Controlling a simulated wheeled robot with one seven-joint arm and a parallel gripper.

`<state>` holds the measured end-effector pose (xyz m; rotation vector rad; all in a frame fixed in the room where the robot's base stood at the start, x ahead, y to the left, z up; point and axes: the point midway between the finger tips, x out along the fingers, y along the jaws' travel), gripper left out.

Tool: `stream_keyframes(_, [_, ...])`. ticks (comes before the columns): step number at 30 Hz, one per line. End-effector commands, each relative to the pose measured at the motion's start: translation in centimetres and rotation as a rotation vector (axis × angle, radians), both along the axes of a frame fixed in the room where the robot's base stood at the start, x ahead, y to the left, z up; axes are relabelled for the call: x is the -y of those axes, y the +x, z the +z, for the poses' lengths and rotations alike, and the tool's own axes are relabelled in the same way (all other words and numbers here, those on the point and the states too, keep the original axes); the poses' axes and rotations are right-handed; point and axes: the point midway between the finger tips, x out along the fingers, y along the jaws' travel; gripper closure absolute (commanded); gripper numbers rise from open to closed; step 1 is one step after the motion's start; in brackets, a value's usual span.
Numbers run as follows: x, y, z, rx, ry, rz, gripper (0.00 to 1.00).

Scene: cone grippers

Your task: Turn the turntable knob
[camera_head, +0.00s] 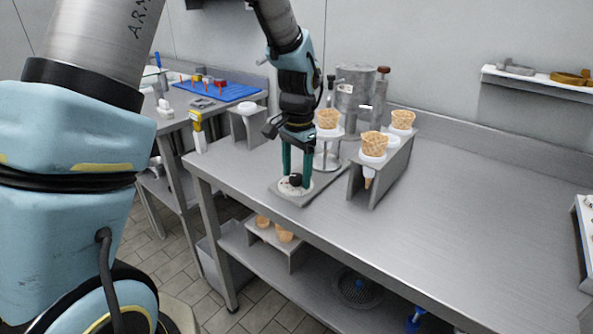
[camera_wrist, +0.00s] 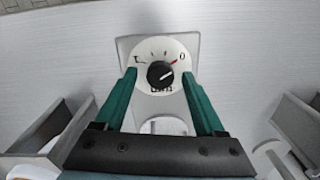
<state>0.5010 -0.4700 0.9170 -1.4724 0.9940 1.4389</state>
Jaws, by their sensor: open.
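The turntable knob (camera_wrist: 160,74) is a round black dial with a white pointer mark, set on a white disc (camera_wrist: 182,46) with tick marks, a red mark and a "0" at its upper right. In the head view the knob (camera_head: 295,180) sits on a flat grey base (camera_head: 302,198) near the table's left front. My gripper (camera_wrist: 160,78) points down with its two green fingers spread, one on each side of the knob. It also shows from the side in the head view (camera_head: 297,178). I see gaps between fingers and knob in the wrist view.
A cone holder (camera_head: 388,165) with waffle cones stands right of the knob, and a round stand (camera_head: 327,150) with a cone is close behind. A metal canister (camera_head: 355,95) stands at the back. The steel table (camera_head: 470,200) is clear to the right.

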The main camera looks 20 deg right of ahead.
Motion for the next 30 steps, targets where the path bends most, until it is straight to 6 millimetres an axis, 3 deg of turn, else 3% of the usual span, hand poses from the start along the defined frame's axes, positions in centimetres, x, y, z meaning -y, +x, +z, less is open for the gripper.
stream_keyframes(4, [0.00, -0.01, 0.01, 0.000, 0.000, 0.000, 0.31])
stream_keyframes(22, [0.00, -0.01, 0.03, 0.000, 0.000, 0.000, 0.98])
stream_keyframes(30, [0.01, -0.01, 0.05, 0.000, 0.000, 0.004, 1.00])
